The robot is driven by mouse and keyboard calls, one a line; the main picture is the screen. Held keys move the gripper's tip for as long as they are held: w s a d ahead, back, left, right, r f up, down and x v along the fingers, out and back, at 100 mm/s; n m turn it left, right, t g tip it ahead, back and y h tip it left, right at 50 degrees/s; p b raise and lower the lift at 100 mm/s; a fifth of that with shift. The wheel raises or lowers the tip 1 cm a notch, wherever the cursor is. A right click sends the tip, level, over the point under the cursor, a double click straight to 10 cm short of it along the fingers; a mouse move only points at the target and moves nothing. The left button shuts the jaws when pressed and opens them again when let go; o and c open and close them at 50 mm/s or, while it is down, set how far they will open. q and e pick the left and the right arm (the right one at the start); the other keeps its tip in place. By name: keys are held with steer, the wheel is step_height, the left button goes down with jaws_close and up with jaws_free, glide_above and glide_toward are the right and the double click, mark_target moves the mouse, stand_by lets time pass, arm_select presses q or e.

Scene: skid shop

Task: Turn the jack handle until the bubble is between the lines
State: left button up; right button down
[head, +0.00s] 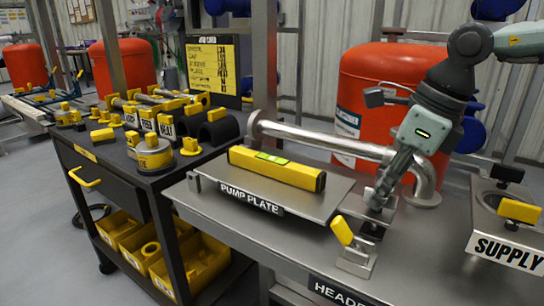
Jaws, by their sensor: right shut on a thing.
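A yellow spirit level (290,173) lies on the steel pump plate (225,192), which carries a PUMP PLATE label. Its green vial (271,158) faces up, but the bubble and lines are too small to read. My right gripper (377,203) reaches down from the upper right beside the plate's right edge. It is shut on the jack handle, which its fingers mostly hide. The jack's metal base (357,258) stands below, with a yellow paddle (342,230) tilted at its near side. My left gripper is not in view.
A steel pipe (310,138) bends behind the plate, near a red tank (375,85). A SUPPLY block (505,240) with yellow parts stands at right. A black cart (115,170) with several yellow parts stands at left. The bench between jack and SUPPLY block is clear.

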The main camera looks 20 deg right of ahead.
steer(key=shift+r+n+p, duration=0.1)
steer(key=shift+n+p, duration=0.35)
steer(key=shift+n, duration=0.05)
steer(key=shift+n+g+y+p, duration=0.3)
steer(key=shift+n+p, duration=0.05)
steer(key=shift+n, duration=0.85)
steer(key=shift+n, duration=0.3)
steer(key=c, duration=1.7)
jaws_free()
steer(key=shift+r+p, duration=2.25)
steer(key=shift+r, duration=1.15)
